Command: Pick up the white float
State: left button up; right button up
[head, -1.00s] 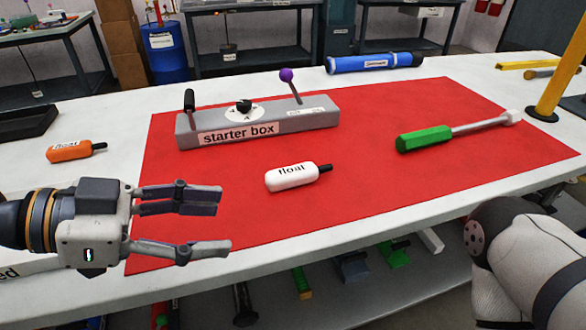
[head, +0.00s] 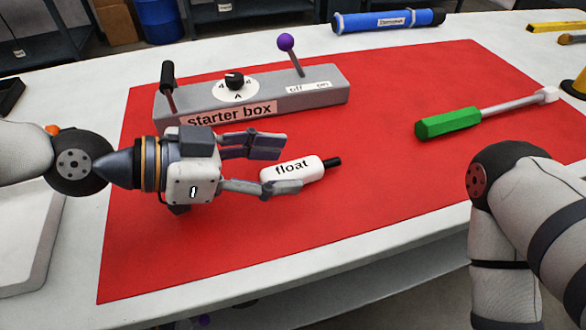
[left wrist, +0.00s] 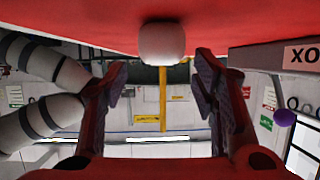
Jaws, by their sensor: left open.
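In the head view the near finger overlaps the float's lower left edge. In the left wrist view the float (left wrist: 162,44) shows end-on, centred beyond the gap between the open fingers (left wrist: 162,92). I cannot tell whether a finger touches it. My right gripper is out of view.
The grey starter box (head: 330,88) with its levers stands just behind the float. A green-handled tool (head: 447,123) lies to the right. A blue tube (head: 388,20) lies at the back. The mat in front of the float is clear.

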aim_at(299, 165)
pick_arm(q)
jog(key=x, duration=0.3)
jog(key=shift+w, duration=0.1)
jog(key=shift+r, duration=0.1)
jog(key=shift+a, duration=0.1)
jog(key=shift+c, duration=0.5)
jog(key=c, duration=1.2)
jog(key=shift+o, duration=0.2)
